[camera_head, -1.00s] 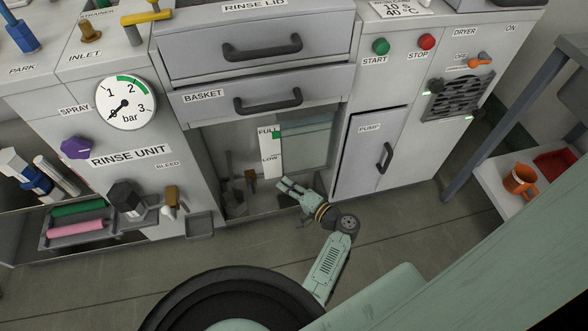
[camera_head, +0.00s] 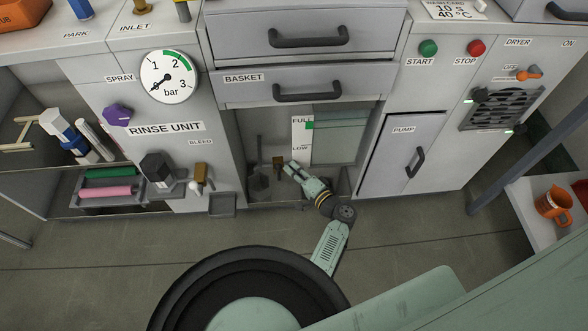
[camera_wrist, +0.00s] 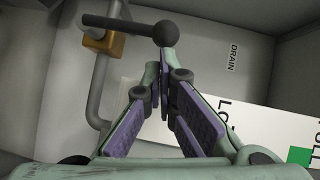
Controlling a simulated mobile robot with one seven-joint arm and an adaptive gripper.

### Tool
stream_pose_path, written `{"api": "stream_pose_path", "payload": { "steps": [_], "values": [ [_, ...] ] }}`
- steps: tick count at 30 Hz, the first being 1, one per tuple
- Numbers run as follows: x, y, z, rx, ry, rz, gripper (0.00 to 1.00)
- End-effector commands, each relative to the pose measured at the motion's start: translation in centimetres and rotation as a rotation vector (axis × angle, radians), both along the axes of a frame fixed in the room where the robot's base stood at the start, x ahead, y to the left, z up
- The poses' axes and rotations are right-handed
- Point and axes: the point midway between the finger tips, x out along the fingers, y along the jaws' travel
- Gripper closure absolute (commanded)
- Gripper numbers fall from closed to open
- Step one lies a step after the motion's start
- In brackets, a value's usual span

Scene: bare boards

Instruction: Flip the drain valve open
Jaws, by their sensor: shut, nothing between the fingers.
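The drain valve shows in the wrist view as a brass body (camera_wrist: 103,40) on a grey pipe, with a dark lever ending in a round black knob (camera_wrist: 165,33). The lever lies crosswise to the pipe in the picture. A DRAIN label (camera_wrist: 233,58) is on the wall to its right. In the head view the brass valve (camera_head: 277,161) is small, inside the open recess under the basket drawer. My gripper (camera_wrist: 162,58) is shut and empty, its fingertips just below the knob; I cannot tell whether they touch it. In the head view my gripper (camera_head: 290,167) reaches into the recess.
A white FULL/LOW level strip (camera_head: 301,138) stands behind my gripper. The basket drawer (camera_head: 290,88) overhangs the recess, and the pump door (camera_head: 398,153) is to its right. A small grey tray (camera_head: 222,204) lies at the recess's lower left. The floor in front is clear.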

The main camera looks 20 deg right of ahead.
Motion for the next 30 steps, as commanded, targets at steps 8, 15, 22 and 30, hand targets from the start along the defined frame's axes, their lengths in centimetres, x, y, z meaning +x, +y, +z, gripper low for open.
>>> {"api": "stream_pose_path", "payload": {
  "steps": [8, 15, 22, 30],
  "values": [
    [0.1, 0.5, 0.3, -0.051, 0.014, 0.001, 1.0],
    [0.2, 0.8, 0.5, -0.086, 0.025, 0.0, 1.0],
    [0.3, 1.4, 0.7, -0.134, 0.039, 0.002, 1.0],
    [0.8, 2.9, 1.3, -0.284, 0.079, 0.005, 1.0]
  ]
}}
